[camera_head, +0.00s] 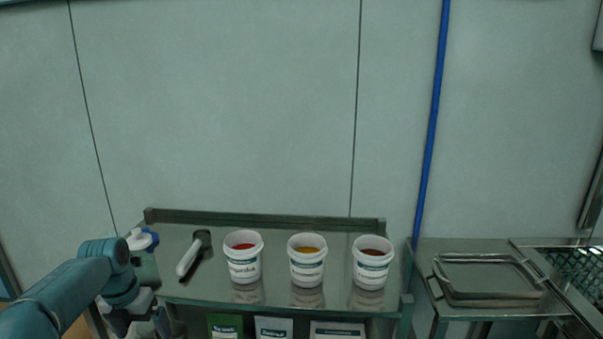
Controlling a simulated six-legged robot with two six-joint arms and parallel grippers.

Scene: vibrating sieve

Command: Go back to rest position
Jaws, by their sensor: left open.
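My left arm comes in from the lower left and bends beside the left end of the metal table (207,285). My left gripper (143,322) is open at the bottom of the view, low by the table's left edge and partly cut off. Its jaws appear empty. Three white tubs stand upright in a row on the table, clear of the gripper: one with red content (243,266), one with yellow content (306,270) and one with dark red content (371,271). A scoop with a white handle (188,257) and dark head lies to their left. My right gripper is out of view.
Several labelled packets (274,328) sit on the shelf below the tabletop. A metal tray (486,275) rests on a stand at the right, beside a mesh-covered unit (578,264). A blue pipe (434,120) runs down the wall. The space above the table is clear.

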